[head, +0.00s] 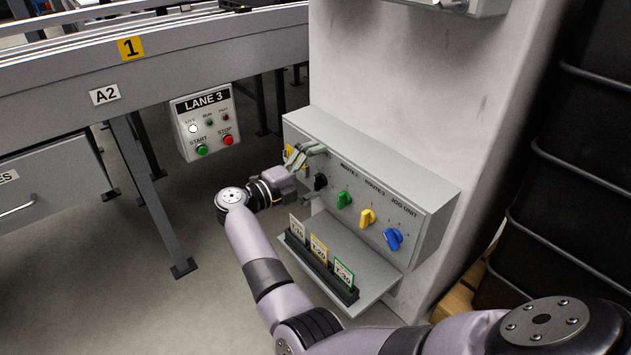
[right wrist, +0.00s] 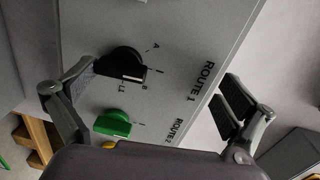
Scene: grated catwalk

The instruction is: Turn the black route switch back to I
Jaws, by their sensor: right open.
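The black route switch (head: 320,181) is on the sloped front of a grey control box (head: 440,205). In the right wrist view the black switch (right wrist: 122,62) sits by the ROUTE 1 label, with marks A, I, B and L1 beside it. Its handle's white line lies toward the I and B side; I cannot tell exactly which mark it meets. My right gripper (head: 306,156) is at the box's upper left, close to the black switch. In the right wrist view its fingers (right wrist: 158,82) are wide apart and empty, apart from the switch. My left gripper is not in view.
A green knob (head: 344,200), a yellow knob (head: 367,217) and a blue knob (head: 393,239) follow rightward. A card shelf (head: 372,283) juts out below. The LANE 3 panel (head: 203,122) and conveyor (head: 60,80) stand left.

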